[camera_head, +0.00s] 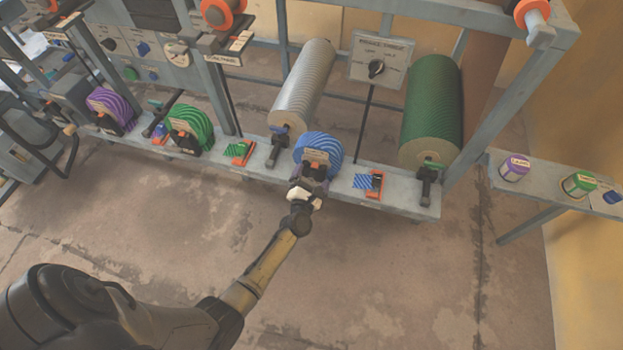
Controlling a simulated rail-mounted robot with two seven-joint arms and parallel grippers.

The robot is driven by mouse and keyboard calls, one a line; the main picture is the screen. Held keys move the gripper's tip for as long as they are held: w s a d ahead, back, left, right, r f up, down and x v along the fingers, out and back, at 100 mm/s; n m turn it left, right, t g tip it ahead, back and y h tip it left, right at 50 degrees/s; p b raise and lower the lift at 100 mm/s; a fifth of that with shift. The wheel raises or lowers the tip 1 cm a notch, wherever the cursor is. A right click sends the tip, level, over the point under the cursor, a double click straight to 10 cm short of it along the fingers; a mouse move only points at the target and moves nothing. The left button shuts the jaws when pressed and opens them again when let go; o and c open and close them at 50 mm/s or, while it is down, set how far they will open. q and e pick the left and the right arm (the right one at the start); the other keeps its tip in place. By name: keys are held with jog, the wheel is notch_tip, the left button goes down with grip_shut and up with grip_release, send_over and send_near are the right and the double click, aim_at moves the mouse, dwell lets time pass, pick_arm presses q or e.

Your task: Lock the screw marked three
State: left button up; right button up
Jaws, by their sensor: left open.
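My left arm reaches up from the lower left. Its gripper (309,178) is open at the front of a blue striped wheel (319,148) on the grey bench rail. The gripper covers the wheel's lower front, and I cannot tell whether the fingers touch it. A green striped wheel (191,127) and a purple striped wheel (111,109) stand further left on the rail. No mark reading three is legible, so I cannot tell which part is the screw marked three. My right gripper is not in view.
A silver ribbed roller (303,86) and a green roller (432,104) lie behind the rail. A panel with a black knob (376,68) stands between them. A side shelf (540,180) at right holds a purple-topped jar (514,167) and a green one (579,184). The front floor is clear.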

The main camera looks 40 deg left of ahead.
pick_arm(q)
jog(key=shift+c, duration=0.5)
jog(key=c, duration=0.8)
